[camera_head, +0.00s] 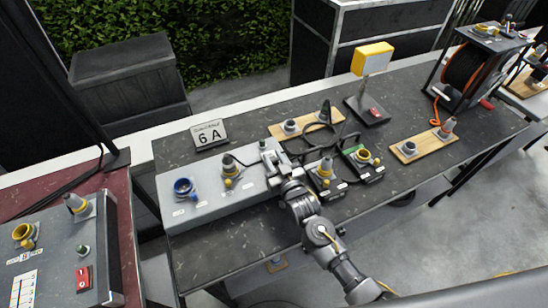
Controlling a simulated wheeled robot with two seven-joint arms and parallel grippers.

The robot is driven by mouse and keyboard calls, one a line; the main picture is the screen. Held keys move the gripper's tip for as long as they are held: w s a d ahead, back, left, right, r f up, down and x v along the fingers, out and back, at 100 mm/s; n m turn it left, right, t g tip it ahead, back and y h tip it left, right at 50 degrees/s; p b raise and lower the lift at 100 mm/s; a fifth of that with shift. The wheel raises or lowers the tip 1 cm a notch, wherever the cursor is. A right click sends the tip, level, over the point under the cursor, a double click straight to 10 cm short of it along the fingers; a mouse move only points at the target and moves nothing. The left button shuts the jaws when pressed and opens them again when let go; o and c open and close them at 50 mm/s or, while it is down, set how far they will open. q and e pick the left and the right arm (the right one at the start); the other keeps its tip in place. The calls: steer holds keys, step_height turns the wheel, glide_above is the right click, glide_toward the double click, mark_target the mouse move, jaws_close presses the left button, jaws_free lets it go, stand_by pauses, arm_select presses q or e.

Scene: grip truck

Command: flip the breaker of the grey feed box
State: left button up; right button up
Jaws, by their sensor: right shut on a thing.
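The long grey feed box (212,200) lies on the dark table at its left part. On its top are a blue socket (184,187) at the left and a grey plug with a yellow collar (230,168) near the middle, with a black cable running from it. My right gripper (270,158) is over the box's right end, shut on a small part there. That part looks to be the breaker, but the fingers hide most of it, and I cannot tell which way it is set. My left gripper is out of view.
A sign reading 6 A (209,134) stands behind the box.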

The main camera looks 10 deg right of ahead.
steer(key=g+p, duration=0.1)
steer(key=p, duration=0.2)
steer(key=w+r+g+h+p, duration=0.1)
steer(key=g+p, duration=0.1)
steer(key=p, duration=0.1)
steer(key=shift+a+r+p, duration=0.15)
steer(key=shift+p, duration=0.2)
steer(key=shift+w+a+f+g, duration=0.1)
steer(key=shift+w+f+g, duration=0.2)
steer(key=shift+f+g, duration=0.35)
steer(key=shift+r+g+h, duration=0.1)
steer(key=shift+g+h, duration=0.2)
steer(key=shift+g, duration=0.05)
steer(key=o, duration=1)
